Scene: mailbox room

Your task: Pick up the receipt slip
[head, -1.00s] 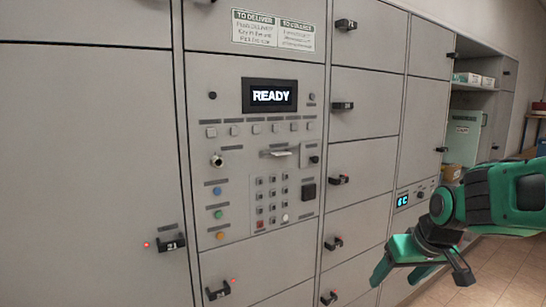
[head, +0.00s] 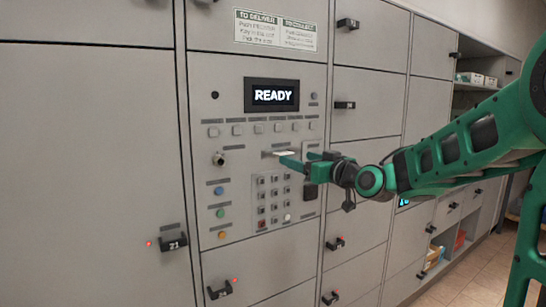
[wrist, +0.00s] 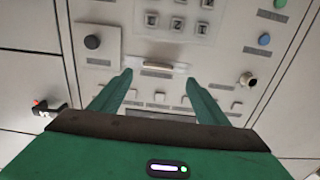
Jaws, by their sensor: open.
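The receipt slip (head: 284,152) is a small pale strip sticking out of a slot in the grey control panel, below the READY display (head: 271,95). In the wrist view the slip (wrist: 157,67) shows as a thin pale strip ahead, between the two green fingers. My gripper (head: 301,160) is open and close to the panel, with its fingertips by the slip. In the wrist view the gripper (wrist: 158,78) has a clear gap between its fingers. I cannot tell whether either finger touches the slip or the panel.
A keypad (head: 273,199) lies just below the slot. A row of buttons (head: 260,129) lies above it. Locker doors with black handles (head: 173,242) surround the panel.

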